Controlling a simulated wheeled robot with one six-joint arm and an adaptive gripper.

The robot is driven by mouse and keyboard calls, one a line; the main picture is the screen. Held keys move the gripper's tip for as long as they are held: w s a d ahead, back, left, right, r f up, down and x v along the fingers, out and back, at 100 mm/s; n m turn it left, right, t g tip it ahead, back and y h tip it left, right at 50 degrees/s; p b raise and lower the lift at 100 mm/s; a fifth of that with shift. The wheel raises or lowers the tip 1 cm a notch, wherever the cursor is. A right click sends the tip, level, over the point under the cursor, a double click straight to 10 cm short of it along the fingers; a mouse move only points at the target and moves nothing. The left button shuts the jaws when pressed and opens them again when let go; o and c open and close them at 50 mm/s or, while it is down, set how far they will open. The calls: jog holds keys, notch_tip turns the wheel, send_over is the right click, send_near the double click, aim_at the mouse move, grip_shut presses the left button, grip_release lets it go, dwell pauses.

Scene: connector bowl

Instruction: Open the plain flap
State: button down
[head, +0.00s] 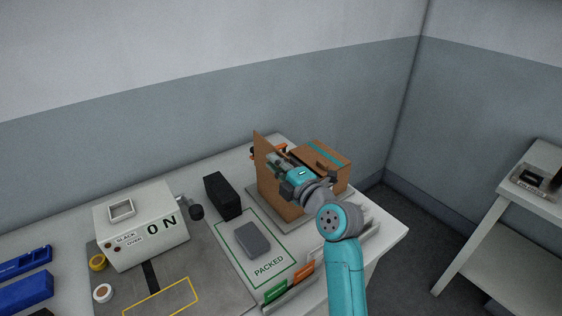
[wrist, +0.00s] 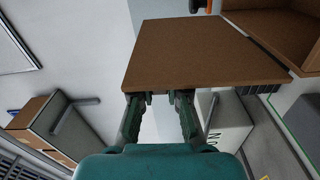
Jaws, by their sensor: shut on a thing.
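The cardboard box (head: 281,197) stands at the right end of the table. Its plain flap (head: 261,150) is a bare brown panel standing up at the box's left side. In the wrist view the plain flap (wrist: 205,52) fills the upper middle, and the box's open inside (wrist: 275,28) shows beyond it. The other top part, with a teal stripe (head: 322,153), lies flat on the right. My gripper (head: 278,160) is over the box, by the plain flap. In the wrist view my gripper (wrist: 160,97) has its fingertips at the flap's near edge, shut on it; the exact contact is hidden.
A black block (head: 222,196) and a grey case (head: 253,239) on the PACKED mat (head: 268,268) stand left of the box. Orange and green cards (head: 303,271) line the front edge. A side table (head: 510,222) stands at right.

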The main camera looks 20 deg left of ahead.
jog(key=shift+s+a+f, duration=0.2)
jog(key=shift+s+a, duration=0.1)
jog(key=shift+s, duration=0.05)
dwell(0.3)
jog(key=c, duration=1.2)
grip_release()
jog(key=shift+o, duration=0.2)
jog(key=shift+s, duration=0.1)
jog(key=v, duration=1.2)
